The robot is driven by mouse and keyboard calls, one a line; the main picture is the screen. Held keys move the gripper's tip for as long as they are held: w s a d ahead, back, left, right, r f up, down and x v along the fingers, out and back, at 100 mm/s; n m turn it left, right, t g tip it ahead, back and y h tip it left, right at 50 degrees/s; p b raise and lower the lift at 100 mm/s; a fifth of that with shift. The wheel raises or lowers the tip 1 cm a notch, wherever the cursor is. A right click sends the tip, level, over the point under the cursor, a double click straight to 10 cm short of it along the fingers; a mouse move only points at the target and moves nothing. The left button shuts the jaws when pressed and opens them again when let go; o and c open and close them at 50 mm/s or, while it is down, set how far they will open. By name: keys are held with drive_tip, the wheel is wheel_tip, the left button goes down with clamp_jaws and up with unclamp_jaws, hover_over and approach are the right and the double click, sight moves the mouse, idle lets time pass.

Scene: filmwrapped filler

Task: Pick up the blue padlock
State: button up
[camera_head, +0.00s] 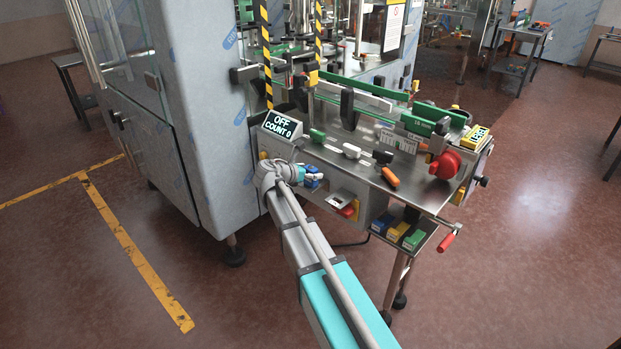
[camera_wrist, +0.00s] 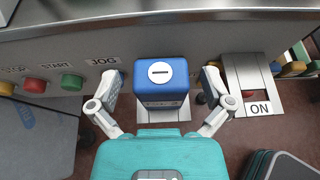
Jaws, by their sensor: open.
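The blue padlock (camera_wrist: 160,92) is a blue block with a round pale slotted disc on its end face. It is against the front panel of the machine in the wrist view. My gripper (camera_wrist: 162,84) is open, one finger on each side of the padlock. A gap shows on the left; contact on the right is unclear. In the head view a small blue thing (camera_head: 313,181), likely the padlock, shows beside the end of my arm, which hides much of the gripper. A grey plate (camera_wrist: 187,116) lies behind and below the padlock.
A grey hinged cover (camera_wrist: 247,75) marked ON is right of the padlock. A red button (camera_wrist: 35,85) and a green button (camera_wrist: 72,82) are left. The machine table (camera_head: 345,172) above carries several loose items. A display (camera_head: 282,126) reads OFF, COUNT 0.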

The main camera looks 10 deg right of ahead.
drive_tip(key=shift+c, duration=0.3)
drive_tip(key=c, duration=1.3)
drive_tip(key=shift+o, duration=0.2)
wheel_tip(320, 180, up, 10)
drive_tip(key=p, duration=1)
